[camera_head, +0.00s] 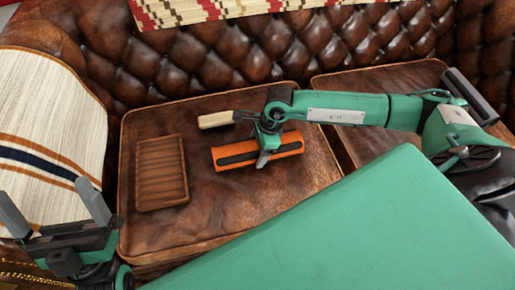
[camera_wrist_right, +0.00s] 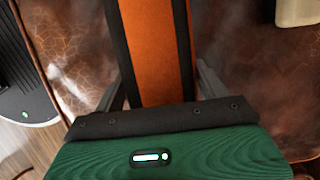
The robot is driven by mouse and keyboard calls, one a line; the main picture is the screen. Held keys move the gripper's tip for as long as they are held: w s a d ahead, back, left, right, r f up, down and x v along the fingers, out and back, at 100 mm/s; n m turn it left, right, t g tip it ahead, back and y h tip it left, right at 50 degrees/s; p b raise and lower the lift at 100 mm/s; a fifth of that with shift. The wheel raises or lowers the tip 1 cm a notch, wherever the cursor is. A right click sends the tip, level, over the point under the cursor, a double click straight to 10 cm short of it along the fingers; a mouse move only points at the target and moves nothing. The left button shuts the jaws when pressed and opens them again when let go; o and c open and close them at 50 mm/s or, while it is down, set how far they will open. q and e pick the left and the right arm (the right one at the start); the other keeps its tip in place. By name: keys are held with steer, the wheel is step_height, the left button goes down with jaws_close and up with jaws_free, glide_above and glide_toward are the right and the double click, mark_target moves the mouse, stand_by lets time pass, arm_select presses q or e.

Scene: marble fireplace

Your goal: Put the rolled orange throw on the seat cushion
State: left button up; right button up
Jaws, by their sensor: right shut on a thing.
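The rolled orange throw (camera_head: 228,154), with dark stripes, is at the middle of the brown leather seat cushion (camera_head: 220,205) in the head view. My right gripper (camera_head: 264,152) comes down over it from the right and is shut on it. In the right wrist view the throw (camera_wrist_right: 158,50) runs between the two fingers of my right gripper (camera_wrist_right: 165,85). Whether the throw rests on the leather or is held just above it, I cannot tell. My left gripper (camera_head: 54,212) is open and empty at the lower left, by the armrest.
A ribbed brown tray-like piece (camera_head: 162,172) lies on the cushion left of the throw. A cream block (camera_head: 214,119) is just behind the throw. A second cushion (camera_head: 385,78) is to the right. A striped blanket (camera_head: 50,115) covers the left armrest. The cushion's front left is bare.

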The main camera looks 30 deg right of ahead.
steer(key=o, duration=1.2)
steer(key=shift+o, duration=0.2)
